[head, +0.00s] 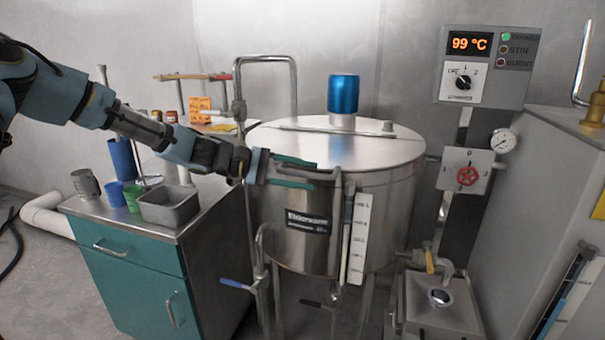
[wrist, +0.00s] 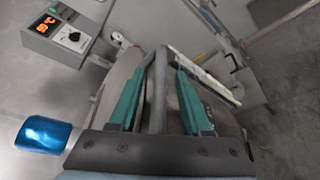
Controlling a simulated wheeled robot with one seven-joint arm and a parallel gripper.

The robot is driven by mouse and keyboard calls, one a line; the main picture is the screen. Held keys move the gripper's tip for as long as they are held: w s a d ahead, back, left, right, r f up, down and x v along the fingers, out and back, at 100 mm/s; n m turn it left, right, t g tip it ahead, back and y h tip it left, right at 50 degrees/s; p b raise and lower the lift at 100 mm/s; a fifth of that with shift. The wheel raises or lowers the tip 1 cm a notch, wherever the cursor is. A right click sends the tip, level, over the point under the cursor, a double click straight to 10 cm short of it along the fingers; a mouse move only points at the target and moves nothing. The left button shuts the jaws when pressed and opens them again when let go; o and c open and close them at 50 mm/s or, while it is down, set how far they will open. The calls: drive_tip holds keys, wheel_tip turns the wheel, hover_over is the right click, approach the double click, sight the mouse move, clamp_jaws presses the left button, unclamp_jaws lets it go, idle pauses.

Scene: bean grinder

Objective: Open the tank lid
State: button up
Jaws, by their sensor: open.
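The steel tank (head: 300,238) stands in the middle of the head view, with its round lid (head: 375,148) closed flat on top. A blue cylinder (head: 343,94) stands on the lid; it also shows at the lower left of the wrist view (wrist: 42,134). A grey bar handle (head: 325,176) is at the lid's front edge. My gripper (head: 316,175) is at this handle, its teal fingers apart. In the wrist view the handle bar (wrist: 157,95) runs between the two open fingers, with visible gaps. Whether either finger touches it elsewhere is unclear.
A teal cabinet (head: 130,285) with cups and a metal tray (head: 169,204) stands left. A vertical pipe (head: 239,115) rises close beside my gripper.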

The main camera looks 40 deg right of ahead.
clamp_jaws()
idle(1.4)
